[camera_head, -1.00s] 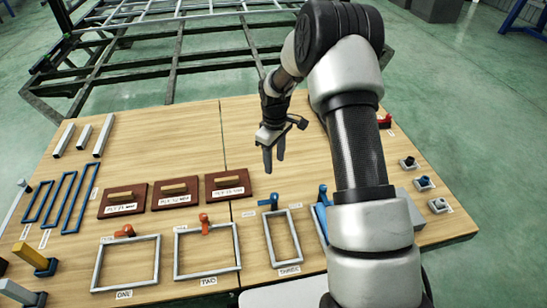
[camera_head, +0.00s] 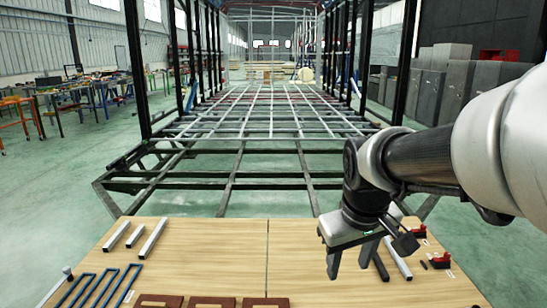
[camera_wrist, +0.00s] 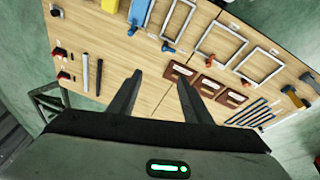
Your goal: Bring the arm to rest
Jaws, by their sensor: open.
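My gripper (camera_head: 350,260) hangs from my arm over the right part of the wooden table (camera_head: 230,262) in the head view. Its fingers point down and stand apart with nothing between them. In the wrist view my gripper (camera_wrist: 155,92) shows two dark fingers spread over the bare tabletop (camera_wrist: 150,65). The fingers look clear of the table and of the things on it.
Pale bars (camera_head: 153,238) and blue frames (camera_head: 100,287) lie at the table's left. Brown blocks (camera_wrist: 207,87) and grey frames (camera_wrist: 222,38) show in the wrist view. Red-based clamps (camera_head: 415,232) sit at the right. The trailer chassis (camera_head: 215,165) stands beyond the table.

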